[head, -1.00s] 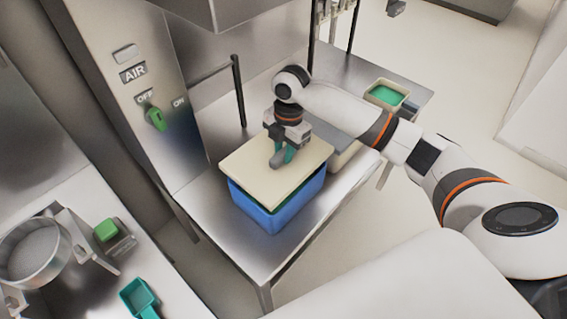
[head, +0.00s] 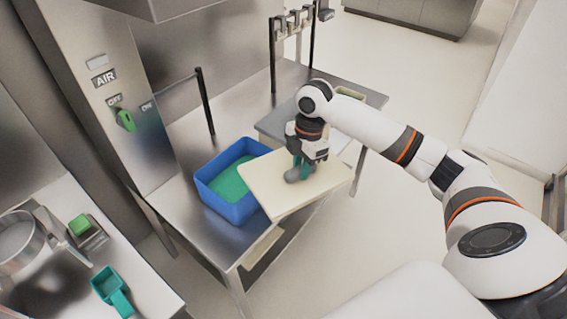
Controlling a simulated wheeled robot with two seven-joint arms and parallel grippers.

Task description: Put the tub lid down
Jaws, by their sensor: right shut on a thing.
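The tub lid (head: 262,186) is a flat cream board in the head view. My right gripper (head: 300,172) is shut on the lid's handle, which is mostly hidden by the fingers. It holds the lid to the right of the blue tub (head: 236,208), with the lid's left edge overlapping the tub's right rim in the picture. The tub stands uncovered on the steel table (head: 190,128) with green material (head: 228,180) inside. I cannot tell how high the lid is above the table. My left gripper is not in view.
A grey surface (head: 272,122) and a small container (head: 350,93) lie behind the lid, partly hidden by my right arm. A black post (head: 205,100) rises behind the tub. Bare table shows left of the tub.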

